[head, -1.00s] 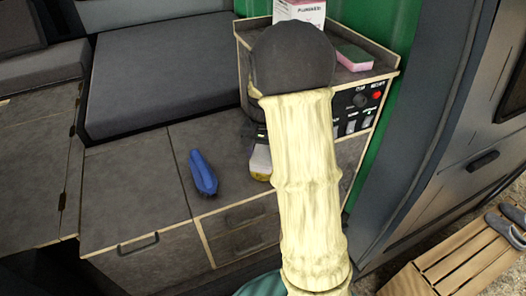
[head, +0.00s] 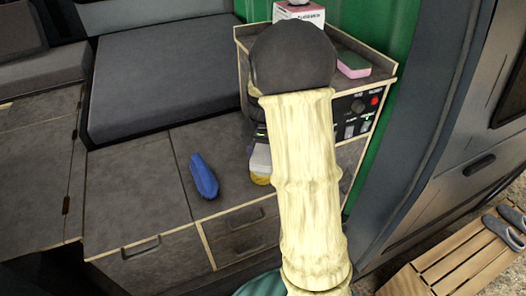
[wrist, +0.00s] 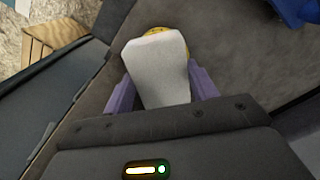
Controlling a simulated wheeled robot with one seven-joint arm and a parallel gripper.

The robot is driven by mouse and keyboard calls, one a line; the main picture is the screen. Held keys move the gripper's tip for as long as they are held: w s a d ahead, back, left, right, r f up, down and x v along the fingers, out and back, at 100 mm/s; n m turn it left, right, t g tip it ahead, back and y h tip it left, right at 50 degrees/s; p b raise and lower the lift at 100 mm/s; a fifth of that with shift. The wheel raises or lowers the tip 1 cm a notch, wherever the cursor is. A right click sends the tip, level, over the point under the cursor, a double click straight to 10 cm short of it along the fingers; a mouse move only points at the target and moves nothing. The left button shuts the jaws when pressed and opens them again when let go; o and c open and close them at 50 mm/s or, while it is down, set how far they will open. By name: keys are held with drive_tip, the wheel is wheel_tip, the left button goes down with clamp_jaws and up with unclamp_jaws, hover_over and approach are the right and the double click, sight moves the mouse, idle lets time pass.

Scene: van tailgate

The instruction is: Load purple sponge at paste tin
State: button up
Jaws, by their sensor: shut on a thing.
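My gripper (wrist: 161,85) has lavender fingers on both sides of a pale grey-white block, the sponge (wrist: 158,62), and is shut on it. No purple face of the sponge shows clearly. In the head view the sponge (head: 260,156) shows just left of my arm, low over the counter. A rounded yellow thing, seemingly the paste tin (head: 261,180), is directly below the sponge's lower end. Its yellow edge also shows past the sponge's tip in the wrist view (wrist: 186,36). Most of the tin is hidden; whether the sponge touches it I cannot tell.
A blue cloth-like item (head: 203,176) lies on the counter (head: 135,185) to the left, with clear room around it. A green-and-pink sponge (head: 353,65) and a white-and-pink box (head: 299,13) stand on the raised cabinet behind. A grey cushion (head: 165,75) lies at back left.

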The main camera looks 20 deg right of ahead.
sight(263, 155)
drive_tip(key=shift+r+p, duration=1.85)
drive_tip(key=shift+r, duration=0.55)
drive_tip(key=shift+f, duration=0.1)
